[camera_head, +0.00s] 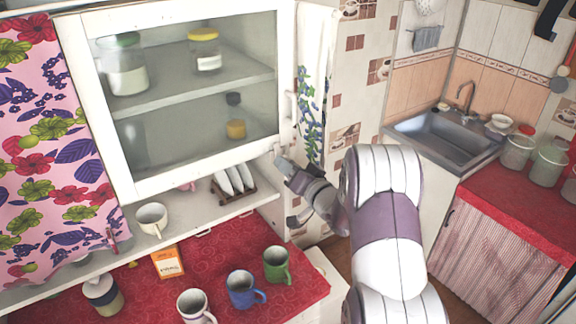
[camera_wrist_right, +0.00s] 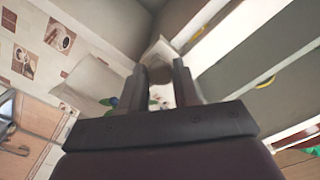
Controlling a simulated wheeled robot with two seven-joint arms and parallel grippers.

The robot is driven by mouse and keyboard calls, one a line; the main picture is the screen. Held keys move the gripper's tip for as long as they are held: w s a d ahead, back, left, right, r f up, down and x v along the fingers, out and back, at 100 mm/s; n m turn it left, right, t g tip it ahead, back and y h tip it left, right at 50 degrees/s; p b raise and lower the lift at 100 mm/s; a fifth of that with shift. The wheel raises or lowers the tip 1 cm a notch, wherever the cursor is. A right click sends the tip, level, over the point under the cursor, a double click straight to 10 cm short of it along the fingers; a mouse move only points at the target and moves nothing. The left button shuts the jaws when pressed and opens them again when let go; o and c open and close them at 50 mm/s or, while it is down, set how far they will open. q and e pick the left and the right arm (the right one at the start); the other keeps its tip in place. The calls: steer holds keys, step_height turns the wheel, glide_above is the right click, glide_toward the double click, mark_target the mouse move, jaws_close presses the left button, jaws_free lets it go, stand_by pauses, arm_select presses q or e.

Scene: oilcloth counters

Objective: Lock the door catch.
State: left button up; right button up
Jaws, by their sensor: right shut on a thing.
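The white-framed glass cabinet door (camera_head: 107,150) is at the upper left in the head view and looks closed. My right gripper (camera_head: 283,163) is at the lower right corner of this door, beside the cabinet's side edge. In the right wrist view the two fingers (camera_wrist_right: 160,88) are close together around a small brownish piece, which looks like the door catch (camera_wrist_right: 160,73). Most of the catch is hidden by the fingers, and its turn cannot be told. In the head view the gripper covers it. My left gripper is not in view.
Below the door, a shelf holds a cream cup (camera_head: 151,218) and a plate rack (camera_head: 233,194). Blue (camera_head: 241,290) and green (camera_head: 276,265) mugs stand on the red counter (camera_head: 222,250). A flowered curtain (camera_head: 55,130) hangs at left; a sink (camera_head: 440,140) is at right.

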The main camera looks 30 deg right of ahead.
steer(key=shift+d+r+m, duration=0.1)
steer(key=shift+r+m, duration=0.3)
steer(key=shift+m, duration=0.3)
steer(key=o, duration=0.8)
steer(key=shift+c, duration=0.2)
steer(key=shift+o, duration=1.4)
steer(key=shift+s+d+f, duration=0.1)
steer(key=shift+f, duration=0.05)
steer(key=s+b, duration=0.5)
steer(key=s, duration=0.7)
steer(key=shift+s+d, duration=0.3)
steer(key=shift+d, duration=0.15)
